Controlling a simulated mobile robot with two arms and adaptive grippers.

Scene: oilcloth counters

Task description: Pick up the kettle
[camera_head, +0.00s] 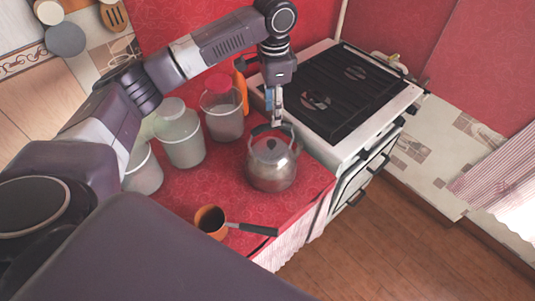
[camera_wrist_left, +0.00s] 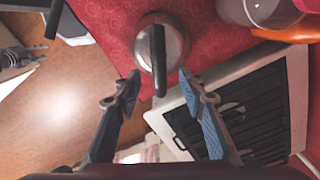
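The metal kettle (camera_head: 272,172) stands upright on the red oilcloth counter (camera_head: 200,178), beside the stove. Its dark handle arches over the lid. My left gripper (camera_head: 276,112) comes down from above at the handle. In the left wrist view the left gripper (camera_wrist_left: 160,80) is open, its two blue-padded fingers spread apart. The kettle (camera_wrist_left: 177,45) is seen from above there, with its handle lying in line with the gap between the fingers. The fingers do not appear closed on the handle. My right gripper is in neither view.
The stove (camera_head: 340,95) with dark grates adjoins the counter on the right. An orange pot (camera_head: 211,221) with a dark handle sits near the front edge.

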